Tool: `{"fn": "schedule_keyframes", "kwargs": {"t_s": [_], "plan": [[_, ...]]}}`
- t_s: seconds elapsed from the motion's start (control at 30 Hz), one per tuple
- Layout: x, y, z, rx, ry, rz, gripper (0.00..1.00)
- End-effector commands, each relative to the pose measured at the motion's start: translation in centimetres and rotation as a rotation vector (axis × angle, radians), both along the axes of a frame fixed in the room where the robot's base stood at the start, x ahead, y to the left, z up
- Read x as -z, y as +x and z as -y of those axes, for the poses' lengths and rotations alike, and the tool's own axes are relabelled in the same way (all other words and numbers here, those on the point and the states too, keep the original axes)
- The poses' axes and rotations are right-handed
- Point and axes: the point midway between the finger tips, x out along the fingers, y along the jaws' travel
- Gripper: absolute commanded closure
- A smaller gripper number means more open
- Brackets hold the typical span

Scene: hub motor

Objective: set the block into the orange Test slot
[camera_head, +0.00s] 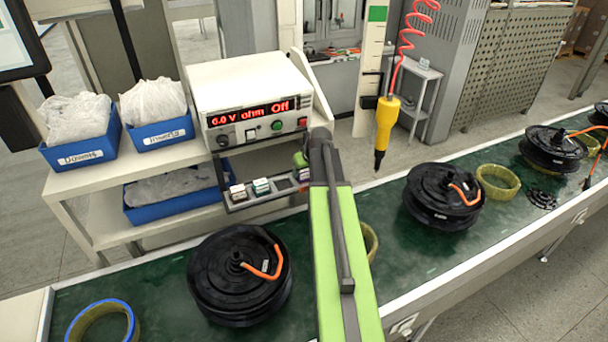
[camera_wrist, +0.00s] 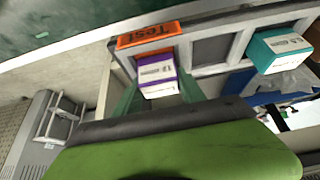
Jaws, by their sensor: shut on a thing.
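The block (camera_wrist: 157,74) is purple with a white printed label. It shows in the wrist view between the green fingers of my gripper (camera_wrist: 158,88), which is shut on it. The orange Test label (camera_wrist: 149,34) is on the rack edge just above the block in the picture. The block is at the slot beside this label; I cannot tell whether it is seated or just above. In the head view my gripper (camera_head: 301,160) is at the right end of the slotted rack (camera_head: 268,197), and my arm hides much of that end.
A teal block (camera_wrist: 278,48) sits in another slot, with an empty slot (camera_wrist: 211,50) between. The power supply (camera_head: 252,100) stands behind the rack, reading "Off". The yellow screwdriver (camera_head: 386,125) hangs to the right. Hub motors (camera_head: 240,280) lie on the green conveyor.

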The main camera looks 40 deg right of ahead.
Motion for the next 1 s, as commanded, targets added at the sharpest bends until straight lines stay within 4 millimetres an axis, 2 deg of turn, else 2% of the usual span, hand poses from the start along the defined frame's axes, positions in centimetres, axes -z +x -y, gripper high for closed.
{"fn": "schedule_keyframes", "kwargs": {"t_s": [0.17, 0.2, 0.33, 0.77, 0.87, 1.0], "plan": [[0.4, 0.0, 0.0, 0.000, 0.000, 0.000, 0.97], [0.3, 0.0, 0.0, 0.000, 0.000, 0.000, 0.50], [0.2, 0.0, 0.0, 0.000, 0.000, 0.000, 0.33], [-0.2, 0.0, 0.0, 0.000, 0.000, 0.000, 0.31], [-1.2, -0.4, -0.2, 0.000, 0.000, 0.000, 0.31], [-3.7, -1.6, -0.5, 0.000, 0.000, 0.000, 0.31]]}}
